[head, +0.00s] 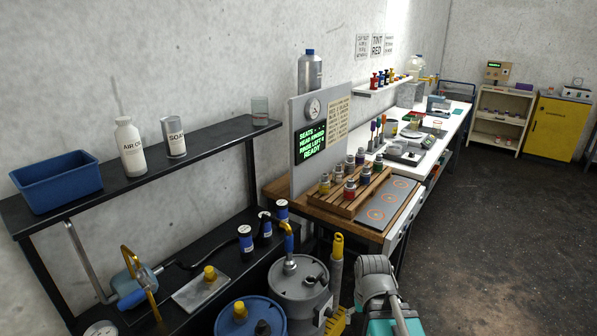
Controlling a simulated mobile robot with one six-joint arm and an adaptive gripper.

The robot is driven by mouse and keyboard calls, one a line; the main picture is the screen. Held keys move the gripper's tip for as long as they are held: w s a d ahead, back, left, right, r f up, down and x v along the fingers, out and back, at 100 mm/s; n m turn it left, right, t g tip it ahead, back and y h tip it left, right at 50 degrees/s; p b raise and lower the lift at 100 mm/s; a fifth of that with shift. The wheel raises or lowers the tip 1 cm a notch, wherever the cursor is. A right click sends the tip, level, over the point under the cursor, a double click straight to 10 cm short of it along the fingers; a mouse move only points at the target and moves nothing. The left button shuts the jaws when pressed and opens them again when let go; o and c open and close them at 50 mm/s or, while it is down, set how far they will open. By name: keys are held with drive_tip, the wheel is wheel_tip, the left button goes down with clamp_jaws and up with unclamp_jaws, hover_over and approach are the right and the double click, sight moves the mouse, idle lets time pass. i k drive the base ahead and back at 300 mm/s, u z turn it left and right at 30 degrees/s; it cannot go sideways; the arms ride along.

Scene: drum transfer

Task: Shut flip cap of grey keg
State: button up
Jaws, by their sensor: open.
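The grey keg (299,293) stands on the floor at the bottom middle of the head view, in front of the dark bench. A yellow and blue pipe fitting (288,240) rises from its top. A small dark part (316,279) sits on the right of the lid; it may be the flip cap, but it is too small to tell how far it is open. My gripper is not in view; only grey and teal parts of my own body show to the right of the keg.
A blue drum (250,318) stands left of the keg. A yellow-topped grey tube (336,260) stands close on its right. The dark lower shelf (215,268) holds a pump and bottles. A wooden-edged workbench (370,236) is behind. Open floor (480,240) lies right.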

sight(323, 281)
drive_tip(key=u, duration=0.9)
drive_tip(key=k, duration=0.55)
drive_tip(key=z, duration=0.55)
